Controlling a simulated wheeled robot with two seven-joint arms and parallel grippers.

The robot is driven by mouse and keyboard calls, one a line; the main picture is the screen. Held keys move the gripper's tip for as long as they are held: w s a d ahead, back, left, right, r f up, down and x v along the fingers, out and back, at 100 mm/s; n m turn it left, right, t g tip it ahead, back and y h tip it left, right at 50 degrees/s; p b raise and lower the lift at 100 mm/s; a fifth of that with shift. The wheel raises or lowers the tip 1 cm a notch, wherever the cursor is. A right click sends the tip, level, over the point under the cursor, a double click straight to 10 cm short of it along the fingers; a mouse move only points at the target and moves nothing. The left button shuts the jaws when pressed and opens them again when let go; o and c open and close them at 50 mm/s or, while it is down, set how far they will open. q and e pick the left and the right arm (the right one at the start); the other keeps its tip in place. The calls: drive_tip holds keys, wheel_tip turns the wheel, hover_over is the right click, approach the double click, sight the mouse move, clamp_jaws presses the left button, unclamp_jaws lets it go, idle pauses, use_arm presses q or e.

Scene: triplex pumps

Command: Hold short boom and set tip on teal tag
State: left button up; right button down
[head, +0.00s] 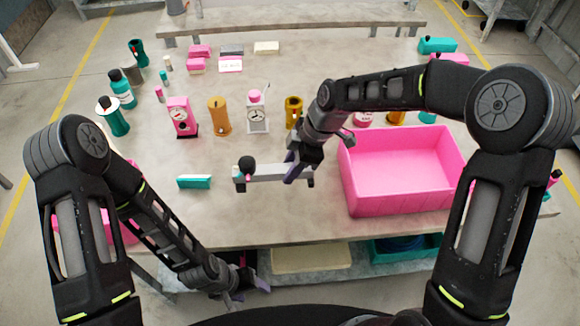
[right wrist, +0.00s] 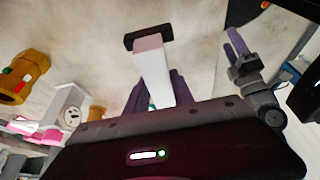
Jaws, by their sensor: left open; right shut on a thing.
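The short boom is a pale grey bar (head: 268,174) with dark end pieces, near the front middle of the table. My right gripper (head: 293,170) is shut on it toward its right end. In the right wrist view the pale bar (right wrist: 152,68) runs out from between the purple fingers to a dark crosspiece. I cannot tell whether it touches the table. A small teal tag (head: 194,182) lies left of the boom, apart from it. My left gripper (head: 245,291) is open and empty, low by the table's front edge; it also shows in the right wrist view (right wrist: 236,42).
A black knob (head: 247,163) with pink and teal parts shows at the boom's left end. A pink bin (head: 400,170) stands close on the right. Pumps, including a pink one (head: 182,117) and an ochre one (head: 219,117), line the middle. The table between tag and boom is clear.

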use_arm(q)
drive_tip(key=shift+w+d+f+b, duration=0.1)
drive_tip(key=shift+w+f+b, duration=0.1)
drive_tip(key=shift+f+b, duration=1.3)
drive_tip(key=shift+w+d+f+b, duration=0.1)
drive_tip(key=shift+w+f+b, duration=0.05)
drive_tip(key=shift+f+b, duration=1.35)
use_arm(e)
drive_tip(key=shift+f, duration=3.7)
use_arm(q)
drive_tip(key=shift+o, duration=0.2)
drive_tip(key=shift+r, duration=0.2)
use_arm(e)
drive_tip(key=shift+r, duration=0.1)
